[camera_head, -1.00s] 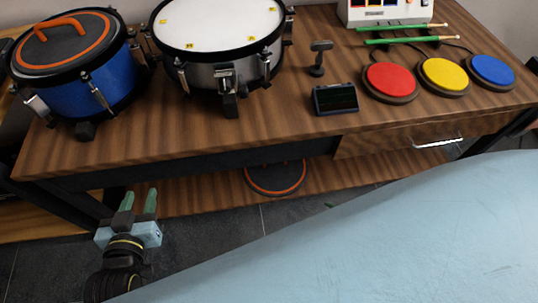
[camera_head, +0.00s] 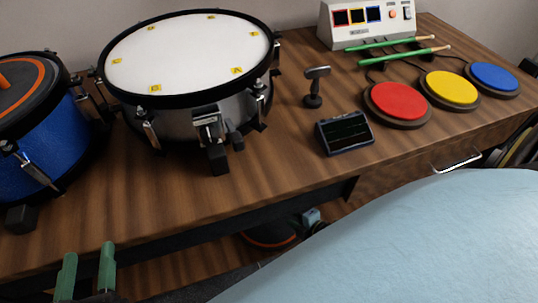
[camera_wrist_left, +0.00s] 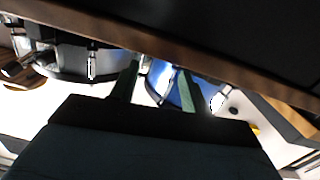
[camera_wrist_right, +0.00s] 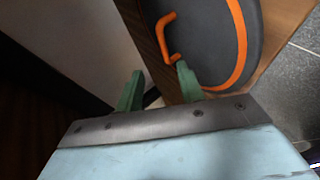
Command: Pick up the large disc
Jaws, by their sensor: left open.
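A dark grey disc with an orange ring (camera_head: 272,243) is on the lower shelf, mostly hidden by the tabletop edge and my body. In the right wrist view the disc (camera_wrist_right: 205,35) shows large, with an orange handle (camera_wrist_right: 163,38). My right gripper (camera_wrist_right: 158,88) is open, its right fingertip close to the handle's lower end; I cannot tell whether they touch. A similar disc (camera_head: 18,88) lies on the blue drum at the left, cut by the frame. My left gripper (camera_head: 87,262) is open and empty before the table's front edge, and shows in the left wrist view (camera_wrist_left: 158,78).
The wooden table (camera_head: 270,175) carries the blue drum (camera_head: 40,155), a white-topped drum (camera_head: 190,55), a small stand (camera_head: 314,88), a dark display (camera_head: 344,133), coloured pads (camera_head: 398,101), green sticks (camera_head: 405,54) and a white control box (camera_head: 365,22). Its front edge overhangs the shelf.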

